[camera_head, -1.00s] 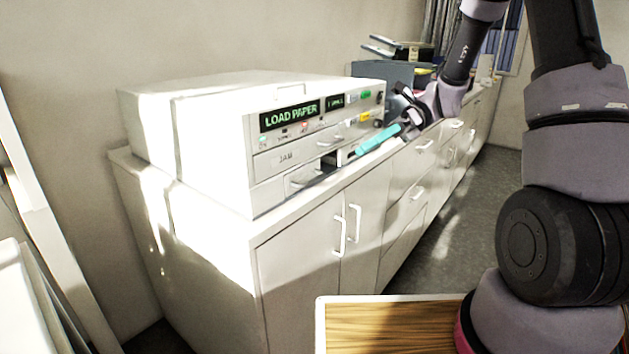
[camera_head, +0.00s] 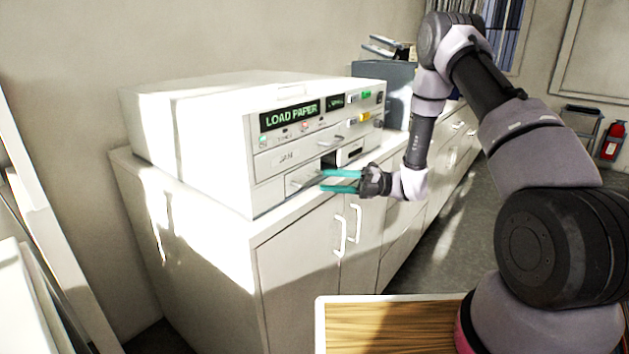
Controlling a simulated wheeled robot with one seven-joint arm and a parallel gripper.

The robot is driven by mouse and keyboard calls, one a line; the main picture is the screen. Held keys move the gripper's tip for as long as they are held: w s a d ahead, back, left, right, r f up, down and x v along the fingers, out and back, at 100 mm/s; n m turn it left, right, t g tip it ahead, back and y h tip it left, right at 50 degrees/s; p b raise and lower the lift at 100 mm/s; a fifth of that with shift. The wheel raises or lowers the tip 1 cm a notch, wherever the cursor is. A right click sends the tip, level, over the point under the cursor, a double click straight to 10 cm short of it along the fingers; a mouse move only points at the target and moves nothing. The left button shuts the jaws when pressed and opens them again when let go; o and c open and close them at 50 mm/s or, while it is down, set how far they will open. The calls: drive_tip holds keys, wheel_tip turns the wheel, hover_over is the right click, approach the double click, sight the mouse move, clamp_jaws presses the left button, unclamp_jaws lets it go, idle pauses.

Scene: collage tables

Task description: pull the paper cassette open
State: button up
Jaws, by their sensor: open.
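The white printer (camera_head: 215,150) stands on a white cabinet and its display reads "LOAD PAPER". The paper cassette (camera_head: 271,193) is the low drawer at the left of its front, below the drawer marked "JAM". It looks closed. Its handle (camera_head: 302,183) is a small bar, partly behind my fingertips. My gripper (camera_head: 322,181) has two teal fingers, open with a gap between them, pointing left at the handle. The fingertips overlap the handle's right end in the picture; I cannot tell whether they touch it.
The white cabinet (camera_head: 300,248) has door handles just below my gripper. A dark opening and slot (camera_head: 349,153) lie right of the cassette. A grey box (camera_head: 385,76) stands behind. A wooden-topped surface (camera_head: 390,325) is in front. Grey floor (camera_head: 455,225) is clear at the right.

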sight(315, 180)
drive_tip(key=shift+s+a+r, duration=0.15)
drive_tip(key=shift+a+r, duration=0.05)
drive_tip(key=shift+a, duration=0.95)
drive_tip(key=shift+s+a+r, duration=0.15)
drive_tip(key=shift+a, duration=1)
clamp_jaws()
